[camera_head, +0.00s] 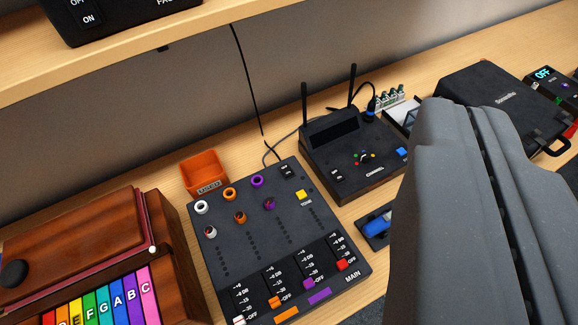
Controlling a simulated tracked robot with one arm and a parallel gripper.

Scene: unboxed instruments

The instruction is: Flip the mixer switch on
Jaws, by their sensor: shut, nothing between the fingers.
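The mixer (236,262) is a dark box on the wooden table, at the centre bottom of the view. It bears coloured knobs, a yellow button and several sliders with OFF marks. A small black switch (287,171) sits at its upper right corner; it is too small to tell its position. My gripper (468,108) looms large and grey at the right, its fingers together with a thin dark seam between them. It is shut and empty, to the right of the mixer and apart from it in the picture. It hides part of the table.
A black CHANNEL box (345,170) with two antennas stands behind the mixer. An orange bin (204,172) is at the mixer's back left, a wooden keyboard instrument (75,245) to its left. A blue object (378,226) lies to its right. A shelf (140,65) hangs above.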

